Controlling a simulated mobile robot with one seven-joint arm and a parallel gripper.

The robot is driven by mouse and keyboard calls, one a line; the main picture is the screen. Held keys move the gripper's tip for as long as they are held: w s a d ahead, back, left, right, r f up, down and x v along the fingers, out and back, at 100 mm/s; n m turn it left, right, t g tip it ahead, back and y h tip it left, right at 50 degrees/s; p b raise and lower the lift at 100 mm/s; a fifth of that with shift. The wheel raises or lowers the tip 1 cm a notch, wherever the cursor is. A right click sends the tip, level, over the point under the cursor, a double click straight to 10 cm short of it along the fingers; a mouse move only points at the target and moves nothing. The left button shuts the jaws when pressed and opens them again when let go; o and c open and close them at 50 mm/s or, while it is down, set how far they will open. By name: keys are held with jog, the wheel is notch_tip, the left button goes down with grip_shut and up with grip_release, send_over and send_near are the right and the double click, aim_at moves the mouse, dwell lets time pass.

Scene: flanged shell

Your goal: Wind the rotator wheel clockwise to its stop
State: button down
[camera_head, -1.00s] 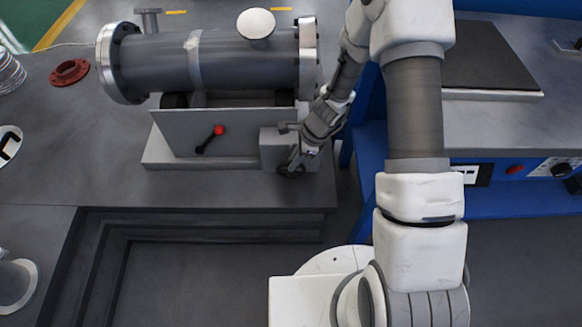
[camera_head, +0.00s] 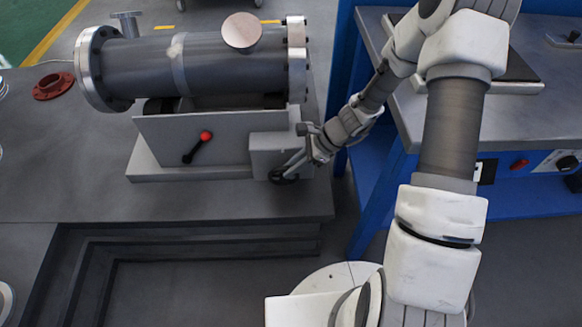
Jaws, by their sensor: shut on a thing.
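The rotator wheel (camera_head: 283,177) is a small dark handwheel on the front of a grey gearbox block (camera_head: 272,150) at the right end of the rotator base. It is partly hidden by my gripper. My gripper (camera_head: 296,166) reaches in from the right and is shut at the wheel, on its rim or handle; which part cannot be made out. The flanged shell (camera_head: 220,68), a dark grey cylinder with pale end flanges, lies horizontally on the rotator above.
A lever with a red knob (camera_head: 206,136) sticks out of the rotator's front plate (camera_head: 165,140), left of the wheel. A red flange (camera_head: 53,86) lies at the far left of the dark bench.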

jog(key=c, duration=1.1)
grip_release()
